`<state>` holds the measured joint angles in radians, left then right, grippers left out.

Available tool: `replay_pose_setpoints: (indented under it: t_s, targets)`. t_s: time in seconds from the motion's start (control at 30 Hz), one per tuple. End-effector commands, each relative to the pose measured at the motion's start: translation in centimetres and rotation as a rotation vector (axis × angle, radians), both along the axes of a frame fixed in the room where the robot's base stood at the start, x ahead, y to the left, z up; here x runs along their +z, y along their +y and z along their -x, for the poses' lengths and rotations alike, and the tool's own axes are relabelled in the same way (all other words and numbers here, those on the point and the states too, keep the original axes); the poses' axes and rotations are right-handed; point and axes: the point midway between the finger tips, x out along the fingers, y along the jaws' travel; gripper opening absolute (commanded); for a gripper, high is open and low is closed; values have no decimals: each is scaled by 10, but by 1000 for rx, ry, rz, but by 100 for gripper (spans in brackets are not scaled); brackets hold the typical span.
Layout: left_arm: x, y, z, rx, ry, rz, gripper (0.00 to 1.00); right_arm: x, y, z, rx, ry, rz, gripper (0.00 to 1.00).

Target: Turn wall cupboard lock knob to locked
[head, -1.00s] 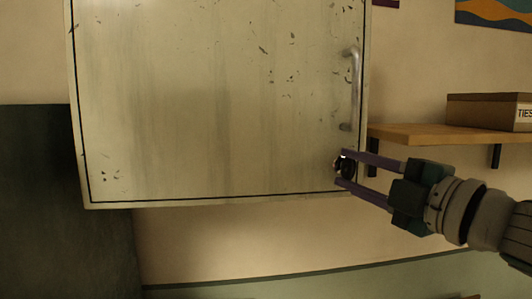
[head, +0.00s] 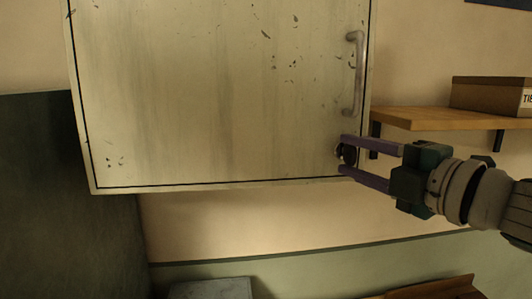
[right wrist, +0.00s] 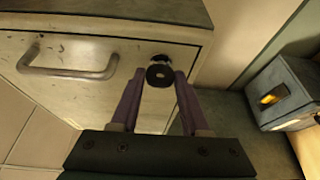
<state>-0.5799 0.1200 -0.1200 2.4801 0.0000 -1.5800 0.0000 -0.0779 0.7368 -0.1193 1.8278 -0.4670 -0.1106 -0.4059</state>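The wall cupboard (head: 220,90) has a pale, scuffed door with a metal bar handle (head: 355,75) near its right edge; the handle also shows in the right wrist view (right wrist: 68,62). The dark round lock knob (head: 348,153) sits below the handle, near the door's lower right corner. My right gripper (head: 343,155) reaches in from the right with its fingers apart, one above and one below the knob. I cannot read the knob's setting. My left gripper is out of view.
A wooden shelf (head: 440,117) with a brown labelled box (head: 485,95) is right of the cupboard, above my right arm. A dark panel (head: 60,200) stands at the left. A grey-topped object (head: 210,289) shows at the bottom. Bare wall lies below the cupboard.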

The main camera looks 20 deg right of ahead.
Motion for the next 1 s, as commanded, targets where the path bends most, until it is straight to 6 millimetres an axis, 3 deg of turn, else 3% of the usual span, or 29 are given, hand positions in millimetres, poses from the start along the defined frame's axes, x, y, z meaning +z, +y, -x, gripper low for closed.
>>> replay_pose_setpoints:
  t_s: [0.03, 0.2, 0.57, 1.0]
  targets:
    - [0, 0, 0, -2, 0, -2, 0, 0, 0, 0, 0, 0, 0, 52]
    - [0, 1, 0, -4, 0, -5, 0, 0, 0, 0, 0, 0, -2, 71]
    - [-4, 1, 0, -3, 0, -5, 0, -2, -1, 5, 0, 0, -2, 71]
    - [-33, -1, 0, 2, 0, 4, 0, -5, -10, 66, 0, 5, -3, 71]
